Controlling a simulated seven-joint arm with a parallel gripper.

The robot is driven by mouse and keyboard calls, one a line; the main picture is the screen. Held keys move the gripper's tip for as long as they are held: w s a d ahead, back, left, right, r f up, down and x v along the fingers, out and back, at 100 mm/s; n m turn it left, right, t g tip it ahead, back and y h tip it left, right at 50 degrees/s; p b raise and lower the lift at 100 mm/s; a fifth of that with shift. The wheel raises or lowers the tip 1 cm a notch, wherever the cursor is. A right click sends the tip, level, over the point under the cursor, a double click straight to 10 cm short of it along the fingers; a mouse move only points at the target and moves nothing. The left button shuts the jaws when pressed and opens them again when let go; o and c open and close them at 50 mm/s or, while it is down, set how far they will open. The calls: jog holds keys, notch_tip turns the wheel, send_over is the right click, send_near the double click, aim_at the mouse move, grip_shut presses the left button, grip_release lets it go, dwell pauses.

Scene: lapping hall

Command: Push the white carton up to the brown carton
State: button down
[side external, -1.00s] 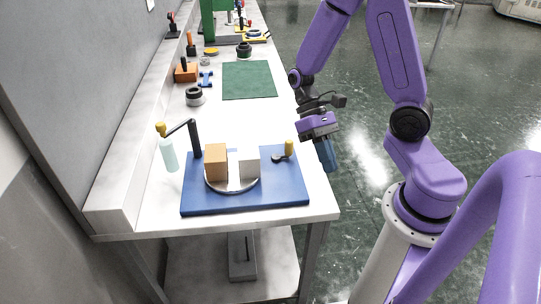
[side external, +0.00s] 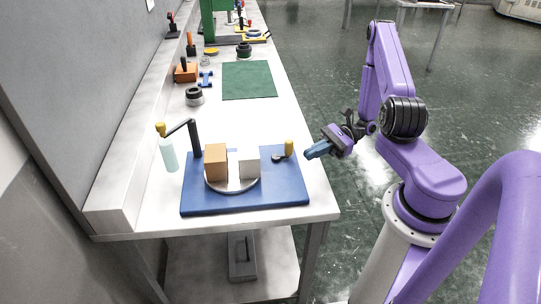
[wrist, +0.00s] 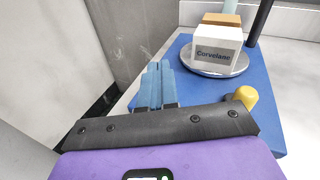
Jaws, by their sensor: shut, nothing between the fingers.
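The white carton (side external: 249,163) stands on a round metal plate (side external: 232,186) on a blue board. It has dark lettering in the wrist view (wrist: 216,50). The brown carton (side external: 216,161) stands on the same plate, to the left of the white one in the side view, with a narrow gap between them. In the wrist view the brown carton (wrist: 221,19) is behind the white one and partly hidden by it. My gripper (side external: 308,155) is shut and empty, off the right edge of the bench, apart from both cartons. Its blue fingers (wrist: 157,82) show in the wrist view.
A yellow-topped knob (side external: 289,148) stands on the blue board (side external: 285,188) between my gripper and the white carton. A dark post with an arm (side external: 195,140) and a pale bottle (side external: 169,155) stand left of the plate. A green mat (side external: 249,80) lies farther back.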

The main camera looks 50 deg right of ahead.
aim_at(258, 156)
jog(key=d+m+t+h, duration=0.1)
jog(key=m+t, duration=0.1)
jog(key=d+f+m+t+h, duration=0.1)
jog(key=m+t, duration=0.1)
jog(key=d+f+m+t+h, duration=0.1)
jog(key=t, duration=0.1)
jog(key=shift+w+d+f+m, duration=0.25)
jog(key=shift+m, duration=0.15)
jog(key=shift+t, duration=0.3)
jog(key=x, duration=1.4)
jog(key=shift+f, duration=0.15)
jog(key=shift+x, duration=1.75)
